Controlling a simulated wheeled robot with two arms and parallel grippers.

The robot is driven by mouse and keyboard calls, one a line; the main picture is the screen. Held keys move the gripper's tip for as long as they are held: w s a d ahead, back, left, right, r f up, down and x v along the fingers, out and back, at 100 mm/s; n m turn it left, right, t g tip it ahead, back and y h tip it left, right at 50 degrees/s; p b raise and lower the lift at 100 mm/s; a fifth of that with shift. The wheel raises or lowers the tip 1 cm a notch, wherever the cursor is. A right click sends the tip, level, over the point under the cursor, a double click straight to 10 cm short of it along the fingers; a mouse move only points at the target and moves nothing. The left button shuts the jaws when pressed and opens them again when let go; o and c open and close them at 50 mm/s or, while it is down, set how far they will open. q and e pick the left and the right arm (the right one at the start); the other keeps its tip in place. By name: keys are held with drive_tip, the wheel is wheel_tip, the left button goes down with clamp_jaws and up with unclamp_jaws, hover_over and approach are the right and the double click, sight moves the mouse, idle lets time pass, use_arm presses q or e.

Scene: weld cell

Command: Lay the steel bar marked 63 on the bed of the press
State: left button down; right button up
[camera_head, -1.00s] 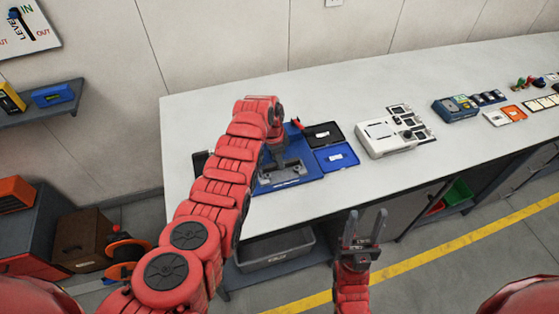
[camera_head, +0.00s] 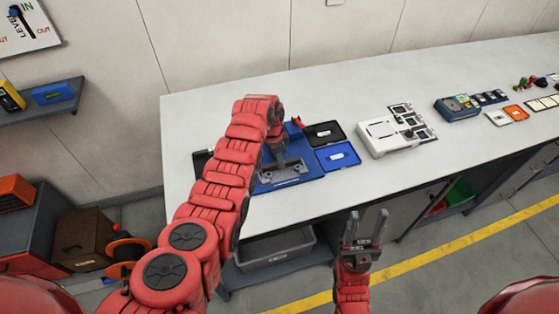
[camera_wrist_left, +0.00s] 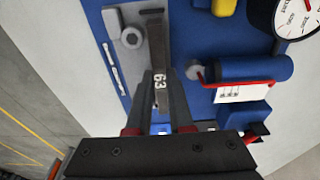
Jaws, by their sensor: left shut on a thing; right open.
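The steel bar marked 63 (camera_wrist_left: 158,62) is a narrow grey bar, held between the fingers of my left gripper (camera_wrist_left: 160,95) in the left wrist view. Its far part lies over the grey bed (camera_wrist_left: 127,42) of the blue press; I cannot tell whether it touches. The press (camera_head: 290,183) stands on the bench in the head view, partly hidden by my left arm, with my left gripper (camera_head: 277,155) over it. A blue cylinder, a red lever and a dial gauge (camera_wrist_left: 297,14) show beside the bar. My right gripper (camera_head: 366,226) is open and empty in front of the bench.
A black tray (camera_head: 324,134) and a blue tray (camera_head: 337,157) lie right of the press. A white device (camera_head: 388,135) stands further right, with bare bench top between. A grey bin (camera_head: 275,248) sits below the bench.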

use_arm(q)
drive_tip(key=c, duration=0.7)
unclamp_jaws()
drive_tip(key=shift+r, duration=0.1)
drive_tip(key=shift+r+p, duration=0.5)
drive_tip(key=shift+r, duration=2.95)
